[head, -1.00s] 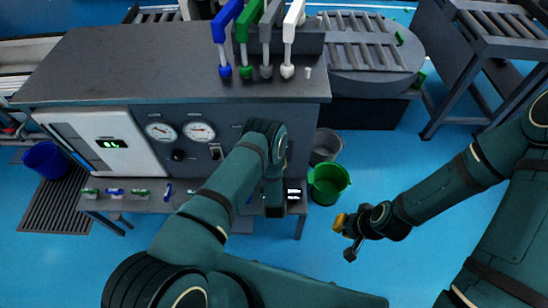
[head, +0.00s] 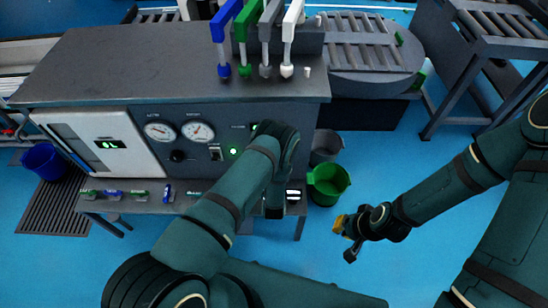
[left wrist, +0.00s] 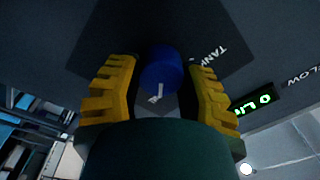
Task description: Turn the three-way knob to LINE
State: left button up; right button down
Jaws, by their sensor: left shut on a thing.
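The blue three-way knob (left wrist: 161,70) is between the yellow fingers of my left gripper (left wrist: 163,85) in the left wrist view. The gripper is shut on it. A white pointer mark shows on the knob's face, toward the lower side of the picture. The label TANK (left wrist: 208,54) is to the upper right of the knob. I see no LINE label. In the head view my left forearm hides the knob and left gripper. My right gripper (head: 345,237) is open and empty over the blue floor, away from the panel.
Coloured levers (head: 268,35) stand on top. A green bucket (head: 328,184) stands right of the bench. The floor around my right gripper is clear.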

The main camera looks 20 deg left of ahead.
pick_arm(q)
jog(key=o, duration=1.2)
jog(key=v, duration=1.2)
